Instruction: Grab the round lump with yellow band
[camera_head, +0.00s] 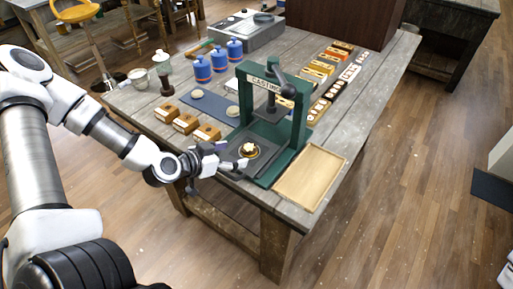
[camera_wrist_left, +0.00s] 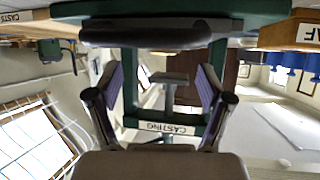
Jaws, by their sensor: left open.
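The round lump with a yellow band (camera_head: 249,150) is pale on top and sits on the dark base plate of the green casting press (camera_head: 271,182). My left gripper (camera_head: 236,164) reaches in from the left, with its fingertips low at the plate's front left edge, close to the lump. In the left wrist view the two fingers of my left gripper (camera_wrist_left: 161,100) are spread wide, with the press's green frame and CASTING label (camera_wrist_left: 166,128) beyond them, upside down. I cannot make out the lump there. My right gripper is not in view.
A wooden tray (camera_head: 309,178) lies right of the press. Left of it stand several labelled wooden blocks (camera_head: 186,123). Pale lumps (camera_head: 197,94) rest on a blue mat (camera_head: 213,105), with blue canisters (camera_head: 203,69) behind. The press's upright frame and screw stand just behind the lump.

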